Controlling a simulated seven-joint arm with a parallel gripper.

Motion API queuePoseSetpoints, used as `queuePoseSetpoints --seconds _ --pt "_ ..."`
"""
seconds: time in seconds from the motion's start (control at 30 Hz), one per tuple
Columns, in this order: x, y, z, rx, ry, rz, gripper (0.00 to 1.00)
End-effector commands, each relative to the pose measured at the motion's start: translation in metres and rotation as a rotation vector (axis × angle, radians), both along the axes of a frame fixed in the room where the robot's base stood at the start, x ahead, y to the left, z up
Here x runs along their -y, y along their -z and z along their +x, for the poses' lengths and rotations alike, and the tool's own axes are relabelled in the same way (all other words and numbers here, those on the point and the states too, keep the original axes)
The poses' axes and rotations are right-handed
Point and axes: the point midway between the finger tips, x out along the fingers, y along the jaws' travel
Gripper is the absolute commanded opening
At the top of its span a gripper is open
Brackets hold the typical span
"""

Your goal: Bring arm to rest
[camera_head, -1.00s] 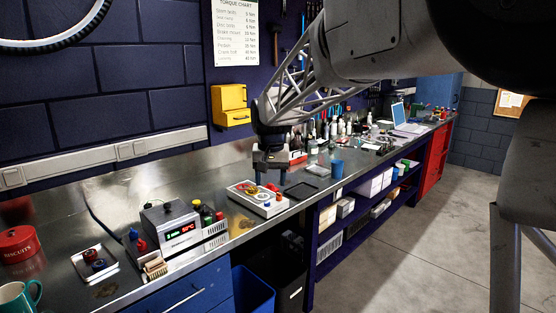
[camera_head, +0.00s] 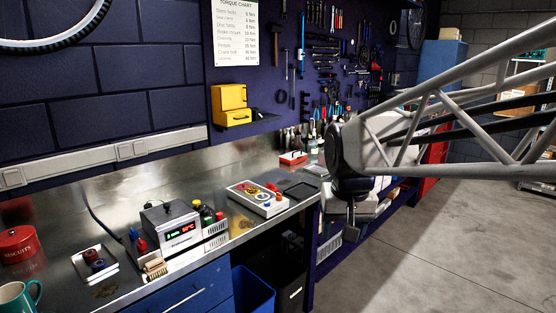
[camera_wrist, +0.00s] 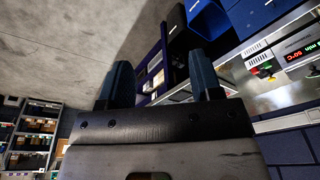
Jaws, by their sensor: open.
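My gripper (camera_head: 351,218) hangs at the end of my arm in the head view, in front of the bench's front edge and over the floor side. It is clear of the things on the bench. In the wrist view my gripper (camera_wrist: 165,85) shows two dark fingers spread apart with nothing between them. The steel bench top (camera_head: 150,185) runs along the wall. A white tray with coloured parts (camera_head: 257,198) lies on it, left of my gripper.
A heater box with a red display (camera_head: 172,228), a small tray (camera_head: 94,264), a red biscuit tin (camera_head: 20,250) and a teal mug (camera_head: 18,297) stand on the left of the bench. A blue bin (camera_head: 252,290) is below. The floor (camera_head: 420,240) at right is open.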

Motion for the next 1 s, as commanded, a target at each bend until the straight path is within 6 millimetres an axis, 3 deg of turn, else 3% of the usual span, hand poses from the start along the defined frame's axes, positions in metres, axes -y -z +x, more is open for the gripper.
queuePoseSetpoints --seconds 0.2,0.6,0.8,1.0 --pt "0.022 0.015 -0.056 0.019 0.006 -0.005 0.59" --pt "0.049 0.055 -0.148 0.049 0.015 -0.016 0.59" --pt "0.055 0.068 -0.171 0.058 0.015 -0.020 0.59" --pt "0.056 0.072 -0.177 0.059 0.016 -0.021 0.59"
